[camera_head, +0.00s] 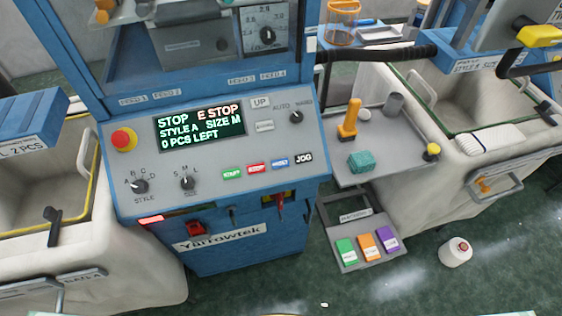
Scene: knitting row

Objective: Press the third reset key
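A row of small keys runs along the lower part of the grey control panel (215,195). From the left they are a green key (232,172), a red key (256,168), a blue key (280,162) and a black key (304,158) marked JOG. The blue key is third; its lettering is too small to read surely. The screen (199,127) above reads STOP, E STOP, STYLE A SIZE M, 0 PCS LEFT. A red mushroom button (123,139) on a yellow base is at the panel's left. Neither gripper is in view.
Knobs (187,183) sit beside the keys. Right of the panel, a grey shelf (385,150) holds an orange-handled tool (349,119) and a teal block (361,161). Below are green, orange and purple blocks on a grey tray (348,262).

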